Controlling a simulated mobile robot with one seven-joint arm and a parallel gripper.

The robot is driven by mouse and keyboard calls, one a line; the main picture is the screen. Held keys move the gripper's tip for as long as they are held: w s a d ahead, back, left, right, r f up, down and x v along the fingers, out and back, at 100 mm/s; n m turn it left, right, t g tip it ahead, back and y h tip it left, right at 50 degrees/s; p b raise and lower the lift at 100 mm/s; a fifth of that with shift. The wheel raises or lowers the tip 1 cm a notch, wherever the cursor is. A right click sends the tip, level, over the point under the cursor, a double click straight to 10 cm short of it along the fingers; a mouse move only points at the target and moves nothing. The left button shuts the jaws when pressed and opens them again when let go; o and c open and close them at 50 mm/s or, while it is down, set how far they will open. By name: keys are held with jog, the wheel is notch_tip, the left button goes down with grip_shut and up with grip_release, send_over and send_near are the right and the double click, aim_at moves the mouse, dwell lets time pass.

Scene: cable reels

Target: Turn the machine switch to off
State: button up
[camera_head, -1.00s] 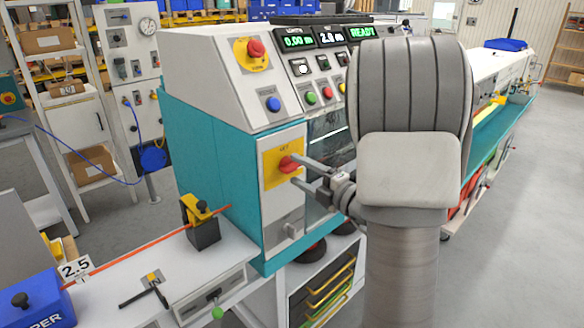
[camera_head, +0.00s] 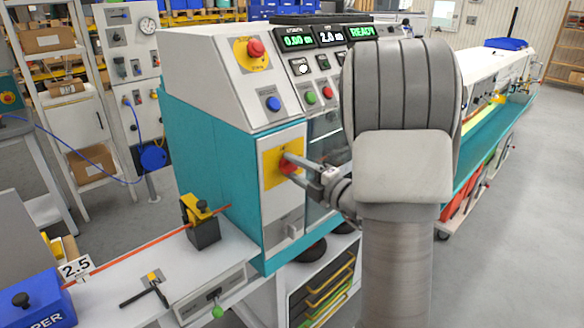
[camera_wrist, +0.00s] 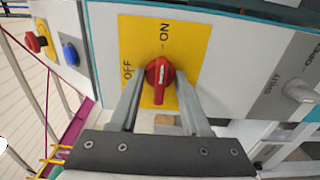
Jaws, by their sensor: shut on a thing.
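The machine switch is a red rotary knob (camera_head: 287,165) on a yellow plate (camera_head: 270,172) on the front of the teal and white machine. In the wrist view the red knob (camera_wrist: 159,76) sits on the yellow plate (camera_wrist: 190,45) marked ON and OFF. Its pale mark points toward ON. My gripper (camera_head: 293,166) is at the knob. In the wrist view my gripper's fingers (camera_wrist: 159,88) lie on either side of the knob and are shut on it. The exact contact is partly hidden in the head view.
A grey knob marked SHUT and OPEN (camera_wrist: 298,90) is beside the yellow plate. A red emergency button (camera_head: 255,48) and a blue button (camera_head: 273,104) are above. A black and yellow cable guide (camera_head: 202,222) stands on the bench at left. Open floor is at right.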

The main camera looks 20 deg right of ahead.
jog(key=shift+f+n+b, duration=0.1)
jog(key=shift+n+b, duration=1.8)
jog(key=shift+n, duration=0.3)
jog(key=shift+n+b, duration=2.1)
jog(key=shift+n, duration=0.1)
jog(key=shift+n+b, duration=2.1)
jog(key=shift+b, duration=0.2)
jog(key=shift+n+b, duration=2)
jog(key=shift+b, duration=0.5)
jog(key=o, duration=0.9)
jog(key=shift+o, duration=0.2)
jog(key=v, duration=0.8)
